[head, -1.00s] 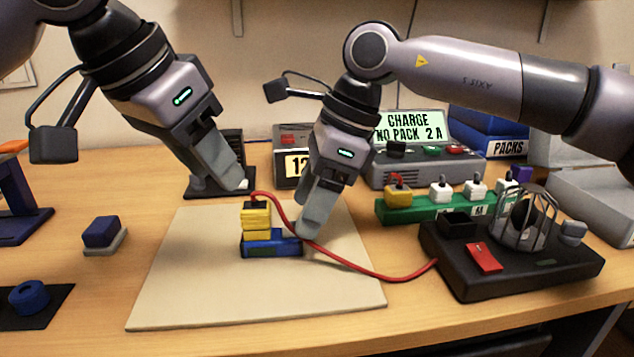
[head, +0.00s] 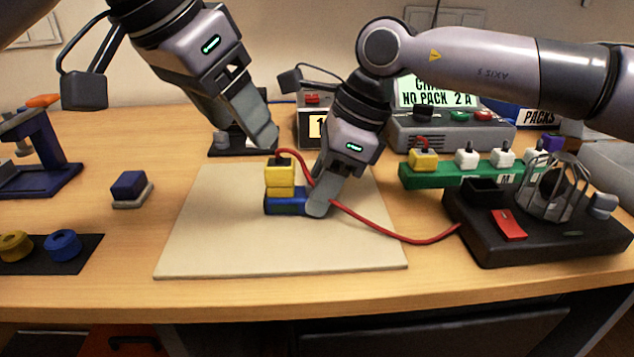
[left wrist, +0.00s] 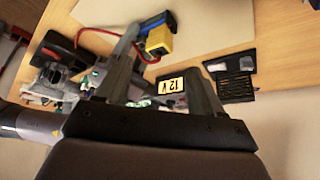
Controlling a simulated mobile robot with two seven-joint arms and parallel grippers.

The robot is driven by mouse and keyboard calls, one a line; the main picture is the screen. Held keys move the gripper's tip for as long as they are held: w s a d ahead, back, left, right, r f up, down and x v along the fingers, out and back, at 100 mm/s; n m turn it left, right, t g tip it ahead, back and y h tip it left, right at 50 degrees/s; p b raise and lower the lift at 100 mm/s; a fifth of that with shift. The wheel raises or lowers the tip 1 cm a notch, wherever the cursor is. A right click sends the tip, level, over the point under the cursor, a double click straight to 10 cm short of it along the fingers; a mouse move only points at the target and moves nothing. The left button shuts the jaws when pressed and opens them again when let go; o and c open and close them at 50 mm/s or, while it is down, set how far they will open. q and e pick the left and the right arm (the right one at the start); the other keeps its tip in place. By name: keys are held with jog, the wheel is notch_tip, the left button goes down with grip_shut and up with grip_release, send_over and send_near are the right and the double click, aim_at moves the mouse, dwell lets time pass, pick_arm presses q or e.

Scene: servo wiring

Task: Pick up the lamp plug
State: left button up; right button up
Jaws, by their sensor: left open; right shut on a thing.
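A yellow plug (head: 280,164) with a dark top and a red cord sits on a second yellow block (head: 279,187) on a blue base (head: 285,207) on the pale mat. The cord runs right to the black lamp unit (head: 480,228). My left gripper (head: 266,140) is open and empty above and behind the plug. In the left wrist view its fingers (left wrist: 163,85) are spread, with the yellow stack (left wrist: 158,42) apart beyond them. My right gripper (head: 318,207) is shut on the blue base's right end; its fingers hide that end.
A green strip (head: 440,178) with yellow and white plugs stands behind the lamp unit. A charger with a lit display (head: 436,93) is at the back. The mat's front is clear.

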aim_at(279, 162)
pick_arm(q)
jog(key=d+r+m+y, duration=0.2)
jog(key=m, duration=1.2)
jog(key=d+r+m+y, duration=0.1)
jog(key=r+m+y, duration=0.1)
jog(key=m, duration=1.1)
jog(key=shift+m, duration=0.3)
jog(key=shift+s+d+x, duration=0.1)
jog(key=shift+d+x, duration=0.05)
jog(key=shift+x, duration=1.75)
jog(key=shift+s+d+x, duration=0.1)
jog(key=shift+s+x, duration=0.05)
jog(key=shift+x, duration=1.75)
jog(key=shift+s+d+x, duration=0.1)
jog(key=shift+d+x, duration=0.05)
jog(key=shift+x, duration=1.75)
jog(key=shift+f, duration=0.1)
jog(key=c, duration=1.1)
